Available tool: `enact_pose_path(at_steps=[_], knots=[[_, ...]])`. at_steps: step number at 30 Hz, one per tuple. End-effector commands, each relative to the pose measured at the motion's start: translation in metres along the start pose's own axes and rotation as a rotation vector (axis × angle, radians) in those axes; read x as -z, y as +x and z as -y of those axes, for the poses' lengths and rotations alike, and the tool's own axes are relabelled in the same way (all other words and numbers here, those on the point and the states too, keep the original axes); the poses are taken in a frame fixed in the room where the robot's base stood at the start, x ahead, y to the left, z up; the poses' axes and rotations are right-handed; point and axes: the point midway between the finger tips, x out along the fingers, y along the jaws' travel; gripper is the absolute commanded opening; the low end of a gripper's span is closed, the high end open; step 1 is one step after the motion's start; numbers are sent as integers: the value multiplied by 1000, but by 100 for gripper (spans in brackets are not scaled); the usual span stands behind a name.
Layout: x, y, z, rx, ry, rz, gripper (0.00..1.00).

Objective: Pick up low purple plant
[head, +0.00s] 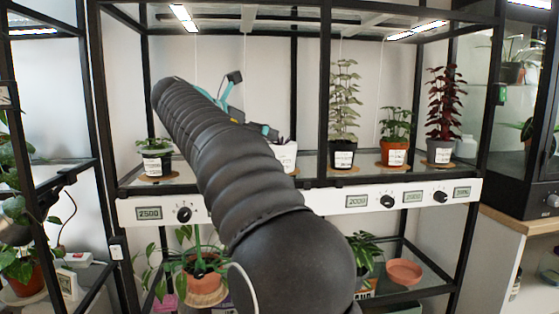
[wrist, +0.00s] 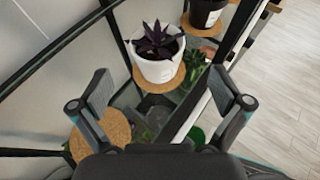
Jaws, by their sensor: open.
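The low purple plant (wrist: 155,42) has dark purple leaves and stands upright in a white pot (wrist: 157,68) on a round cork mat, in the upper middle of the wrist view. In the head view its white pot (head: 286,157) shows only in part on the upper shelf, mostly hidden behind my arm. My gripper (wrist: 161,86) is open and empty, with its fingers spread on either side below the pot in the wrist view. The fingers appear apart from the pot. In the head view my gripper (head: 246,112) is partly hidden by my arm.
A green plant in a black pot (head: 157,163) stands left on the upper shelf (head: 315,181). To the right stand a pale tall plant (head: 343,100), an orange pot (head: 394,152) and a tall dark-red plant (head: 445,100). Black frame posts (head: 323,90) bound the shelf. A bare cork mat (wrist: 100,133) shows.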

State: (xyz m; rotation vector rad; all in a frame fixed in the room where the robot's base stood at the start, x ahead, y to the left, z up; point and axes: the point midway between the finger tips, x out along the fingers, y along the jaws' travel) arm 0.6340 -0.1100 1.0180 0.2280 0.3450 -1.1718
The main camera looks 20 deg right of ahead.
Motion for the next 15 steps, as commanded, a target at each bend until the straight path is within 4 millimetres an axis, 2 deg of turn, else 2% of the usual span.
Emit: enact_pose_path(at_steps=[3,9,15], knots=[[2,24,1,4,2,-1,100],[2,58,1,2,2,-2,100],[1,72,0,0,3,-2,100]])
